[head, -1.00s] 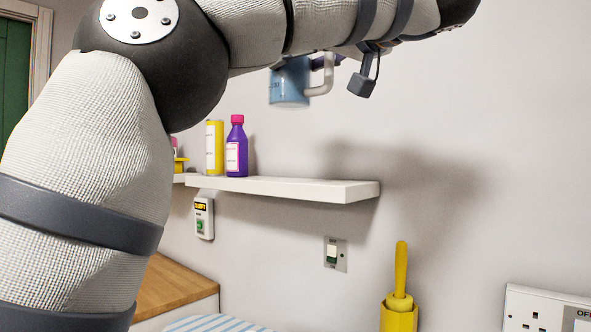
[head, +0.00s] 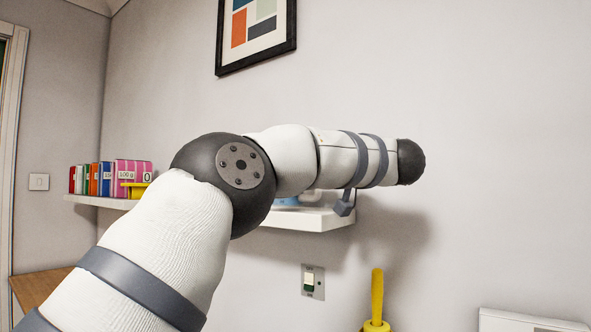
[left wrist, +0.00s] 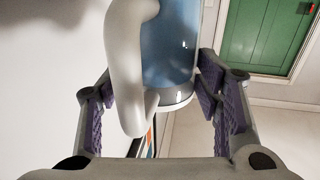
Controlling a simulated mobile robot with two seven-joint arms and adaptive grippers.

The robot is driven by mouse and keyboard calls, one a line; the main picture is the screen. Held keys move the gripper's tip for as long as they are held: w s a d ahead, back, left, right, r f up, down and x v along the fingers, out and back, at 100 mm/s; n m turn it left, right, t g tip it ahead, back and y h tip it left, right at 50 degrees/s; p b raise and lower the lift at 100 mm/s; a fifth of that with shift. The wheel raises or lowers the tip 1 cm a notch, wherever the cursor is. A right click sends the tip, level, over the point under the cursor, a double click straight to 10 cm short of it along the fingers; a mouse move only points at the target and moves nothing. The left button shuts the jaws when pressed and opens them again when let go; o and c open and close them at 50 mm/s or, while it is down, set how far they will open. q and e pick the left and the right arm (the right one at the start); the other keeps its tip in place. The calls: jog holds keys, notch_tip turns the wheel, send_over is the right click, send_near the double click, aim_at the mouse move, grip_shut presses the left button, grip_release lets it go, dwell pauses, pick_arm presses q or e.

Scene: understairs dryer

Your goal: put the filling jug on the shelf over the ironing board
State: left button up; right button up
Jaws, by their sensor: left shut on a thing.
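The filling jug is a translucent blue vessel (left wrist: 170,50) with a thick pale grey handle (left wrist: 125,65) in the left wrist view. My left gripper (left wrist: 155,98) is shut on it, one purple-padded finger on each side. In the head view my left arm hides the gripper and most of the jug; only a bit of blue (head: 287,202) shows below the forearm, just over the white shelf (head: 315,219). Whether the jug touches the shelf is hidden. The ironing board is not in view now. My right gripper is not in view.
Coloured boxes (head: 132,172) and a yellow item (head: 134,190) stand at the shelf's left part. My arm covers the shelf's middle. A framed picture (head: 256,32) hangs above. A wall switch (head: 313,282) and a yellow handle (head: 377,295) are below.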

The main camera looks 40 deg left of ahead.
pick_arm(q)
jog(key=shift+d+f, duration=0.1)
jog(key=shift+f, duration=0.05)
jog(key=shift+w+f, duration=0.15)
jog(key=o, duration=1.5)
jog(key=shift+f, duration=0.1)
jog(key=shift+r, duration=0.2)
jog(key=d, duration=0.8)
jog(key=s+d+b, duration=0.1)
jog(key=d, duration=0.3)
